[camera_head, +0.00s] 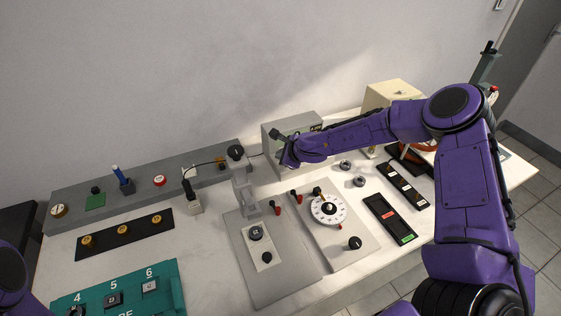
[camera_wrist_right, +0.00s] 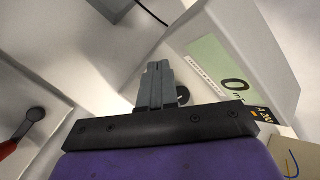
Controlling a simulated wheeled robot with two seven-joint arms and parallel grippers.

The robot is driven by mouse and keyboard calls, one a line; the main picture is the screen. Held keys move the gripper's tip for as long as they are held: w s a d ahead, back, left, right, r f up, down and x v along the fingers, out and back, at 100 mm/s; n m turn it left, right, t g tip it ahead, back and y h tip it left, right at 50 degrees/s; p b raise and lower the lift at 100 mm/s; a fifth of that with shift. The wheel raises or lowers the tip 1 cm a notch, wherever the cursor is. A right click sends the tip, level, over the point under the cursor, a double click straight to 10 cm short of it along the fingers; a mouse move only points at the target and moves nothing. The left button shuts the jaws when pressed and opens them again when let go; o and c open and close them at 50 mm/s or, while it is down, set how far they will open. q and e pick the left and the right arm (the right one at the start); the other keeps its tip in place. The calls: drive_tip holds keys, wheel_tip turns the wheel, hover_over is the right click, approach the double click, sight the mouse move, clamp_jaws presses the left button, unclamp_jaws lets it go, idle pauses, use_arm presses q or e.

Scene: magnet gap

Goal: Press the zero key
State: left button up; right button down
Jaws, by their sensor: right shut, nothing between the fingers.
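A pale grey meter box (camera_head: 270,128) stands at the back of the bench in the head view. In the right wrist view its sloped face carries a green display (camera_wrist_right: 222,65) with a 0 on it. A round black key (camera_wrist_right: 183,94) shows beside my fingers, partly hidden by them; I cannot read a label on it. My right gripper (camera_head: 276,135) is in front of the box. Its fingers (camera_wrist_right: 158,68) are together and empty in the wrist view. I cannot tell whether they touch the box. My left gripper is out of view.
A grey stand (camera_head: 243,190) is left of the box. A white dial (camera_head: 328,209) and small red-handled levers (camera_head: 296,197) are in front. Black switch strips (camera_head: 390,219) lie to the right. A cream box (camera_head: 393,92) stands behind my right arm.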

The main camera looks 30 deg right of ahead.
wheel_tip(320, 180, up, 5)
drive_tip(key=p, duration=0.4)
drive_tip(key=shift+p, duration=0.35)
idle(0.5)
